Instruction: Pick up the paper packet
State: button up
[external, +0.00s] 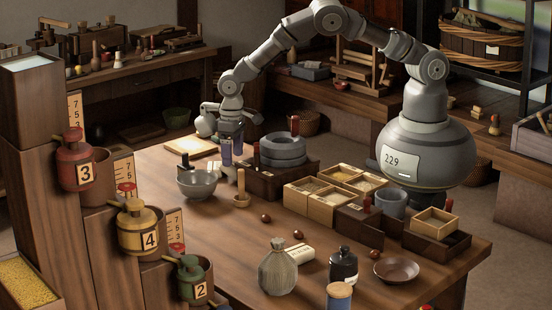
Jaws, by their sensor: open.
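A small cream packet with dark print (298,249), which looks like the paper packet, lies on the wooden table towards the front middle. Its left end is partly hidden behind a tied cloth sack (278,272). My gripper (231,158) points down over the back left of the table, beside the grey quern stones (283,149).
Several brown nuts are scattered about.

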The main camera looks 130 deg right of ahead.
aim_at(232, 169)
notch_tip(232, 169, down, 4)
jog(key=shift+w+f+b, duration=0.1)
jog(key=shift+w+b, duration=0.05)
jog(key=shift+b, duration=0.7)
jog(key=c, duration=1.1)
